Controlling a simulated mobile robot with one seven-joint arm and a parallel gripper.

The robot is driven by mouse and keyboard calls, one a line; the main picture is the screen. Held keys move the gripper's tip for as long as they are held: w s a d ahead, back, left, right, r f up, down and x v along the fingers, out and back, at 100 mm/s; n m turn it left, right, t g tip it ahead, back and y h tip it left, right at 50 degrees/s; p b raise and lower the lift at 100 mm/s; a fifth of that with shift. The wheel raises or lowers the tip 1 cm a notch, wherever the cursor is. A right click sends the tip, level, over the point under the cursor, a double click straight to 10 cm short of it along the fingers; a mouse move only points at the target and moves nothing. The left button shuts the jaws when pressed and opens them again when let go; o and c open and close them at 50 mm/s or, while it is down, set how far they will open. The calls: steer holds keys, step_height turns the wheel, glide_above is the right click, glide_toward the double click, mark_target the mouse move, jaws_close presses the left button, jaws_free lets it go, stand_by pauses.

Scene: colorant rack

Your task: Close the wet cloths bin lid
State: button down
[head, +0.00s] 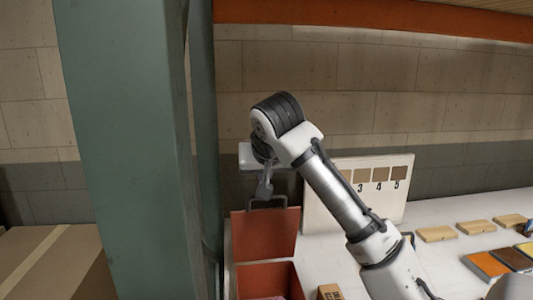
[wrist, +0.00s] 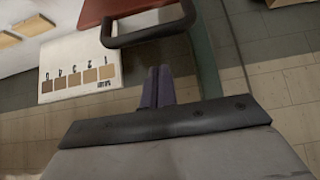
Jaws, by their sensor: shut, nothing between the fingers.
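The red wet cloths bin (head: 268,281) stands on the white surface at the lower middle of the head view. Its lid (head: 266,236) stands upright, open, at the back of the bin. A dark handle (head: 267,203) is on the lid's top edge; in the wrist view the handle (wrist: 150,38) crosses the top, with a strip of the red lid (wrist: 103,10) behind it. My gripper (head: 265,191) is just above the handle, pointing down. In the wrist view its fingers (wrist: 158,76) are together and empty, with a small visible gap to the handle.
A green upright post (head: 135,150) stands close on the left. A white board with numbered brown swatches (head: 358,190) stands right of the lid. Wooden blocks (head: 437,234) and coloured panels (head: 487,264) lie further right. A cardboard box (head: 45,262) is at lower left.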

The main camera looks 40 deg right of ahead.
mark_target(267, 210)
steer(key=s, duration=0.1)
steer(key=a, duration=0.1)
steer(key=s, duration=0.1)
steer(key=shift+s+a+f+p, duration=0.25)
steer(key=shift+s+f+p, duration=0.05)
steer(key=shift+f+p, duration=0.1)
steer(key=shift+s+a+f, duration=0.1)
steer(key=shift+s+f, duration=0.05)
steer(key=shift+f, duration=0.15)
